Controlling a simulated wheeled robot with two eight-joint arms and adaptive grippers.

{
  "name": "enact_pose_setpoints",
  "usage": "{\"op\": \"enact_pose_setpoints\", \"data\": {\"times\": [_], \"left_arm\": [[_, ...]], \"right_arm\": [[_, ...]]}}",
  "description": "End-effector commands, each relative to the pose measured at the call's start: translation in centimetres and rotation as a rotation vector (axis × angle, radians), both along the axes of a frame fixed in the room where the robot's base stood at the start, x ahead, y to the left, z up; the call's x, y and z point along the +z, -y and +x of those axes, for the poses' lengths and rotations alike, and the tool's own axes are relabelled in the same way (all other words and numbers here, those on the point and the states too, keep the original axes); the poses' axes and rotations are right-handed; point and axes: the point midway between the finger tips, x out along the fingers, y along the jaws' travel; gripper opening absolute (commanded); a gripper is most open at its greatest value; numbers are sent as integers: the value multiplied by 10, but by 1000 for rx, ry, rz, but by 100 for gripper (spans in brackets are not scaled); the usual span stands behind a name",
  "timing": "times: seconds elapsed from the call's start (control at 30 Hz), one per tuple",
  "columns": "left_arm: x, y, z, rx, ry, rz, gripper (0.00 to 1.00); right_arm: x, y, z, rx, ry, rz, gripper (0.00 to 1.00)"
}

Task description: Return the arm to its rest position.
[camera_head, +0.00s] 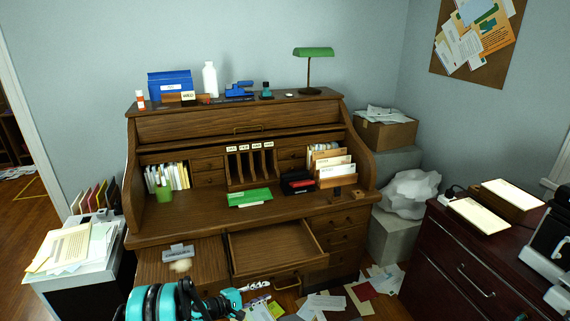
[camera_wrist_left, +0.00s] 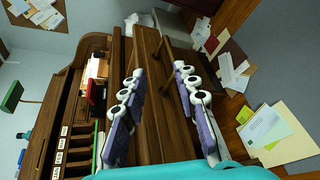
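My left arm (camera_head: 170,302), teal and black, comes in at the bottom left of the head view, in front of the rolltop desk (camera_head: 215,215). Its left gripper (camera_head: 258,292) is low in front of the desk, near the open drawer (camera_head: 275,250). In the left wrist view the two pale, purple-sided fingers of the left gripper (camera_wrist_left: 160,72) stand apart. Nothing is held between them; the desk's wooden front shows behind. Whether a finger touches the desk I cannot tell. My right gripper is in neither view.
Papers (camera_head: 325,303) lie scattered on the floor before the desk. A dark red cabinet (camera_head: 450,250) stands at the right, a paper-topped unit (camera_head: 75,250) at the left. A pulled-out board (camera_head: 205,262) juts from the desk, beside the open drawer.

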Motion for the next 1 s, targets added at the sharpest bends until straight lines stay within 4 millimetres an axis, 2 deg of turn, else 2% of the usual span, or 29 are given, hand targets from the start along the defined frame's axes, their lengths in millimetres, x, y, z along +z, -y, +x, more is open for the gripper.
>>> {"op": "enact_pose_setpoints", "data": {"times": [0.03,0.23,0.37,0.47,0.7,0.8,1.0], "left_arm": [[19,1,1,-8,9,48,30],[88,1,-11,-47,58,289,30],[128,-1,-32,-81,93,447,30],[156,-4,-55,-112,120,568,30],[209,-17,-127,-200,191,859,30],[223,-24,-162,-243,222,978,30],[239,-45,-235,-338,283,1217,30]], "right_arm": [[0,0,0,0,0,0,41],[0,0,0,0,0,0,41],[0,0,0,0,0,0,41],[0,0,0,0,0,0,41],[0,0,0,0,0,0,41],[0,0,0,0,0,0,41],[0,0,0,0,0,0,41]]}}
